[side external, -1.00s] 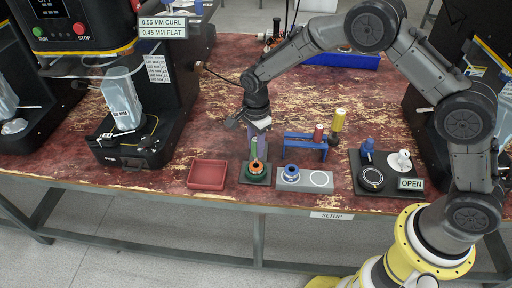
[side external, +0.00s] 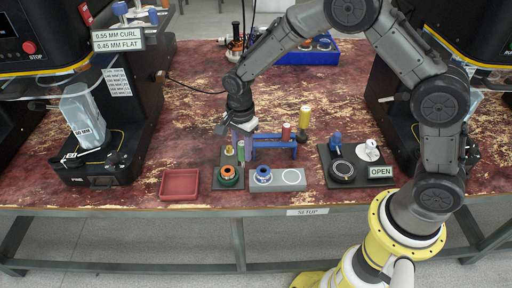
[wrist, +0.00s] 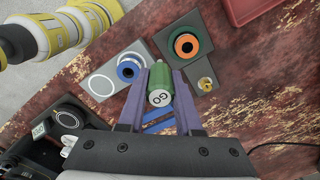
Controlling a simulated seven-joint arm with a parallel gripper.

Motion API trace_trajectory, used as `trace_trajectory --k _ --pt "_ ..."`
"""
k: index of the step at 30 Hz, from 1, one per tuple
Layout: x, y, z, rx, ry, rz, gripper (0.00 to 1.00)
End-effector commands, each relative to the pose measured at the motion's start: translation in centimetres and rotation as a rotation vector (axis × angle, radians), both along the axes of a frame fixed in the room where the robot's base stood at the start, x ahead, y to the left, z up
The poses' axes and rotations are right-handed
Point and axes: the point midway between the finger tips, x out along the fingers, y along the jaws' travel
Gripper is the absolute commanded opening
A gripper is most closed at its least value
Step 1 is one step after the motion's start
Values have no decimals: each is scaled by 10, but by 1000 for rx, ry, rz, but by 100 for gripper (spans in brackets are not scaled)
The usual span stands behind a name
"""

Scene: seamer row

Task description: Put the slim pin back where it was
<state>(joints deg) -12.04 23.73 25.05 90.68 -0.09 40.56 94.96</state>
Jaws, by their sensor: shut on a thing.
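My gripper (side external: 238,138) is shut on a green pin (side external: 241,151), which hangs upright below the purple fingers. In the wrist view the green pin (wrist: 160,85) shows a pale end marked "GO" between the fingers (wrist: 159,76). The pin is above the table, just left of the blue rack (side external: 273,142) and behind the green spool with an orange ring (side external: 229,176). A red pin (side external: 285,132) and a yellow pin (side external: 305,117) stand at the rack. The rack is mostly hidden in the wrist view.
The green spool and a small brass post (wrist: 205,83) are on a dark plate (wrist: 213,64). A blue spool (side external: 263,175) sits on a grey plate (side external: 291,187) with a white circle. A red tray (side external: 180,184) is left; a dark fixture with "OPEN" sign (side external: 381,171) is right.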

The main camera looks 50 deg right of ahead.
Motion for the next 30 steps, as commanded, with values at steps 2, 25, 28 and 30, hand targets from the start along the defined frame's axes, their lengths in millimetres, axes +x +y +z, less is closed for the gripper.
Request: trace_trajectory --k 2,25,28,30 --pt "-19 -21 17 1 -5 6 0" --pt "-78 -120 84 0 3 -125 0" --pt "-57 -121 74 0 3 -125 0" --pt "-42 -122 68 0 3 -125 0"
